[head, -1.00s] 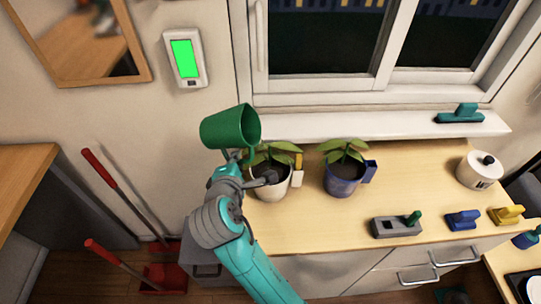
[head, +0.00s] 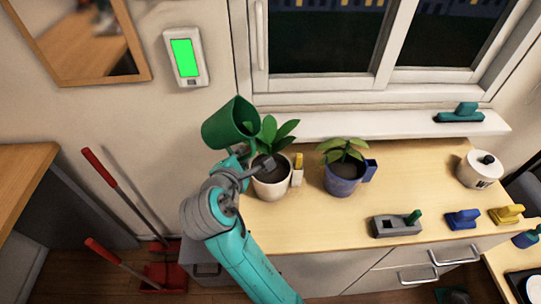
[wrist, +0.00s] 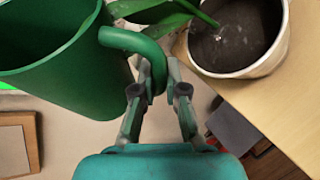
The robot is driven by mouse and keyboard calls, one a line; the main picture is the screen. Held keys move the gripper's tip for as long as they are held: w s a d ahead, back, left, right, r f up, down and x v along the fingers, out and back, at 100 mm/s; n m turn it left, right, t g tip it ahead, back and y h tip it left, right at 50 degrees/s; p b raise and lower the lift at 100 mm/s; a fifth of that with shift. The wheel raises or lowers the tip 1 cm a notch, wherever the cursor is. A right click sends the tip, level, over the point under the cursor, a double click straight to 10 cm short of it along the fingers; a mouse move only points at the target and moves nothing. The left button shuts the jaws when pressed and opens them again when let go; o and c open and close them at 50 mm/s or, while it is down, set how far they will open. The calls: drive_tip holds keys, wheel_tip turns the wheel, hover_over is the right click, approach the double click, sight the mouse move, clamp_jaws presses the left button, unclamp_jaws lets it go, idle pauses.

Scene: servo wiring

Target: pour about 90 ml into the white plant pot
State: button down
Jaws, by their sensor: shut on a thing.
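The white plant pot (head: 272,187) stands at the left end of the wooden counter, with dark soil and a green plant (head: 274,131). Its rim and soil also show in the wrist view (wrist: 281,52). My gripper (wrist: 160,82) is shut on the curved handle of a green jug (head: 226,127). The jug is held up left of and above the pot, tilted, its mouth toward the upper right. In the wrist view the jug (wrist: 60,80) shows part of its green inside; I see no liquid there. No stream is visible between jug and pot.
A blue pot (head: 343,184) with a plant stands right of the white pot. A grey block (head: 396,226), a white canister (head: 480,170) and small blue and yellow items lie farther right. A green-lit wall panel (head: 185,58) hangs at upper left; the window is behind.

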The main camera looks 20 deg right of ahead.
sight(235, 143)
drive_tip(key=shift+s+d+r+n+g+h, duration=0.15)
drive_tip(key=shift+d+r+n+g+h, duration=0.1)
drive_tip(key=shift+r+n+h, duration=0.15)
drive_tip(key=shift+s+d+r+n+g+h, duration=0.2)
drive_tip(key=shift+r+n+g, duration=0.1)
drive_tip(key=shift+r, duration=0.15)
drive_tip(key=shift+w+a, duration=0.1)
idle(1.5)
drive_tip(key=shift+w+a+r+n+g+h+b, duration=0.15)
drive_tip(key=shift+r+n+g+h+b, duration=0.05)
drive_tip(key=shift+r+n, duration=0.15)
drive_tip(key=shift+w+a+r+n+g+h+b, duration=0.1)
drive_tip(key=shift+a+r+n+g+h+b, duration=0.1)
drive_tip(key=shift+r+n, duration=0.1)
drive_tip(key=shift+w+n+h, duration=0.1)
drive_tip(key=shift+n+h, duration=0.15)
drive_tip(key=shift+h, duration=0.05)
drive_tip(key=shift+w+a+r+n+g+h+b, duration=0.1)
drive_tip(key=shift+a+r+n+g+h+b, duration=0.1)
drive_tip(key=shift+r+n+g+h, duration=0.15)
drive_tip(key=shift+w+a+r+n+g+h+b, duration=0.1)
drive_tip(key=shift+r+n+g+h+b, duration=0.1)
drive_tip(key=shift+r+n, duration=0.2)
drive_tip(key=shift+w+a+r+n+h, duration=0.15)
drive_tip(key=shift+a+r+n+h, duration=0.05)
drive_tip(key=shift+n+h, duration=0.3)
